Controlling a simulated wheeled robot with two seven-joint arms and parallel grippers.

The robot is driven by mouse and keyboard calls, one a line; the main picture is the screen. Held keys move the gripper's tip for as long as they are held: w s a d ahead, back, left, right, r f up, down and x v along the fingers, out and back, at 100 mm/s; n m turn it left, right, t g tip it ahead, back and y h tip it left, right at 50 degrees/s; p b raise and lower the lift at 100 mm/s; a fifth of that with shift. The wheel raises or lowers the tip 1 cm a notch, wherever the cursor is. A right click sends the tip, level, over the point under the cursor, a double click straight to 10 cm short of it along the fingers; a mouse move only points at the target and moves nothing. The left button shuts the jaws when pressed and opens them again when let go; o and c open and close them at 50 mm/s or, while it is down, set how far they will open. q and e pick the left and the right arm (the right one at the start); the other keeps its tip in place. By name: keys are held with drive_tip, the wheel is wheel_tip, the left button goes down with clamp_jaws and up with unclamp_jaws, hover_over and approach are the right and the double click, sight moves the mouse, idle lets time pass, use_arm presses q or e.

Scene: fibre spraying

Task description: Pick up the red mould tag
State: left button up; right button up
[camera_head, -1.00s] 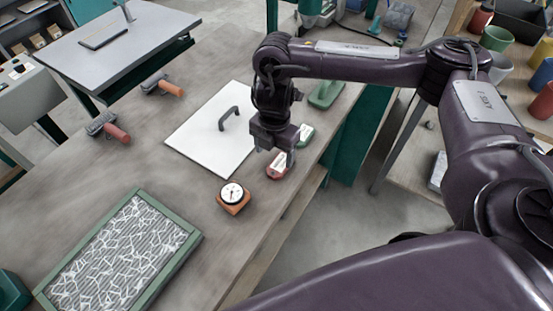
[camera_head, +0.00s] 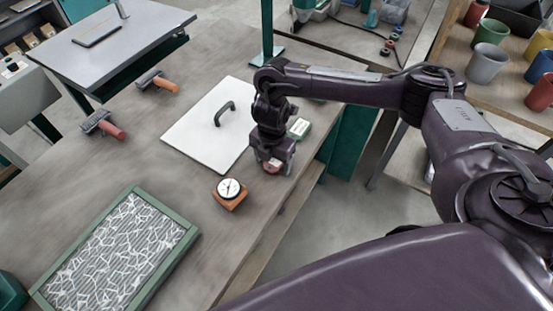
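The red mould tag (camera_head: 271,168) lies near the right edge of the workbench, and only a small part of it shows below my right gripper. My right gripper (camera_head: 274,166) points down right at the tag, its fingers low around it. The gripper body hides most of the tag, so I cannot tell whether the fingers are closed on it. A green tag (camera_head: 299,128) lies just behind the gripper. My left gripper is not in view.
A white board (camera_head: 207,137) with a dark handle lies left of the gripper. A dial gauge on an orange block (camera_head: 229,193) stands in front. A green-framed fibre tray (camera_head: 185,245) and two rollers, one red-handled (camera_head: 112,130) and one orange-handled (camera_head: 165,85), lie further left.

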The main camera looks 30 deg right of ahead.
drive_tip(key=c, duration=1)
drive_tip(key=shift+c, duration=0.2)
drive_tip(key=shift+r, duration=0.1)
